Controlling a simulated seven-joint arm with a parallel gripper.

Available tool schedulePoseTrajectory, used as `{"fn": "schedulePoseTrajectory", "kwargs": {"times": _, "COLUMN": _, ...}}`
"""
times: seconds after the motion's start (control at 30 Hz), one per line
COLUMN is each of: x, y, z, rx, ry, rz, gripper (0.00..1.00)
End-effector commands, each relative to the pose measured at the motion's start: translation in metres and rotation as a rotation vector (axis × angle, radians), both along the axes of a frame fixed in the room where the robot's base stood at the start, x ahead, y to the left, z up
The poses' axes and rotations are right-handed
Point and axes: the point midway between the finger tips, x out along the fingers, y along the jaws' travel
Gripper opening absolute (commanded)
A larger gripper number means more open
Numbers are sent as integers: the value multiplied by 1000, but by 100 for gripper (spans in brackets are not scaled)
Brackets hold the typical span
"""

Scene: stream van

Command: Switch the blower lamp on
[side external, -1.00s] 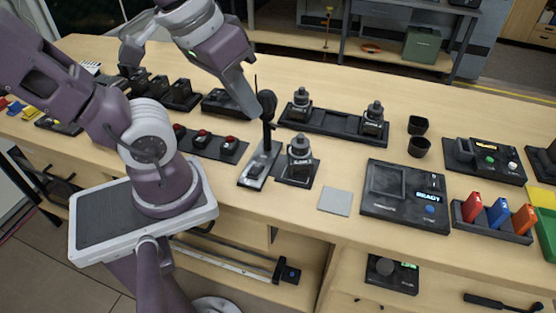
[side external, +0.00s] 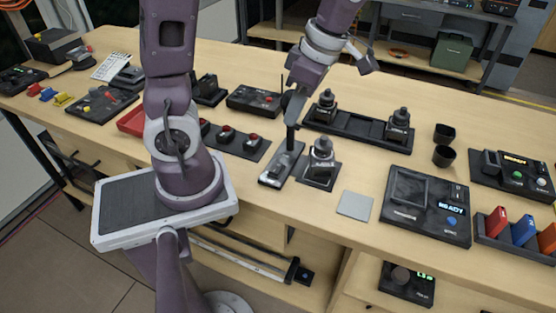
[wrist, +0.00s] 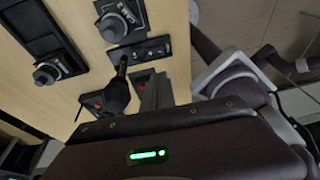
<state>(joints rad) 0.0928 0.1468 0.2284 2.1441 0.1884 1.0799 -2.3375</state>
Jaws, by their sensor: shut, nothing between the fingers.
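The blower lamp appears to be the small stand with a thin dark post and a black head (side external: 292,104). Its grey base (side external: 277,172) lies flat on the bench and carries a small dark switch, whose position I cannot make out. In the wrist view the black head (wrist: 117,98) and the base with its switches (wrist: 148,49) show beyond my gripper's body. My gripper (side external: 296,88) is shut and empty, pointing down right at or just above the head in the side view. I cannot tell whether it touches; its fingertips are hard to separate from the head.
A dark knobbed unit (side external: 320,165) stands close right of the base. A strip with red buttons (side external: 228,140) lies to its left. A long tray with two knobbed units (side external: 358,131) is behind. A grey pad (side external: 355,204) and a READY device (side external: 427,207) lie further right.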

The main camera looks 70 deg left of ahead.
Motion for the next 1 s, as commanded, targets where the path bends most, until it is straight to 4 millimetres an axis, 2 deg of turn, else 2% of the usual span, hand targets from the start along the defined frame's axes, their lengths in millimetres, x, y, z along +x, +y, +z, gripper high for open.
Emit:
{"fn": "schedulePoseTrajectory", "kwargs": {"times": 0.17, "x": -3, "y": 2, "z": -12, "rx": 0, "ry": 3, "rz": 0, "gripper": 0}}
{"fn": "schedulePoseTrajectory", "kwargs": {"times": 0.57, "x": -25, "y": 16, "z": -94, "rx": -2, "ry": 7, "rz": 1, "gripper": 0}}
{"fn": "schedulePoseTrajectory", "kwargs": {"times": 0.7, "x": -27, "y": 14, "z": -117, "rx": -3, "ry": 5, "rz": -4, "gripper": 0}}
{"fn": "schedulePoseTrajectory", "kwargs": {"times": 0.83, "x": -28, "y": 13, "z": -131, "rx": -1, "ry": 2, "rz": -4, "gripper": 0}}
{"fn": "schedulePoseTrajectory", "kwargs": {"times": 1.0, "x": -28, "y": 13, "z": -136, "rx": -1, "ry": -2, "rz": -2, "gripper": 0}}
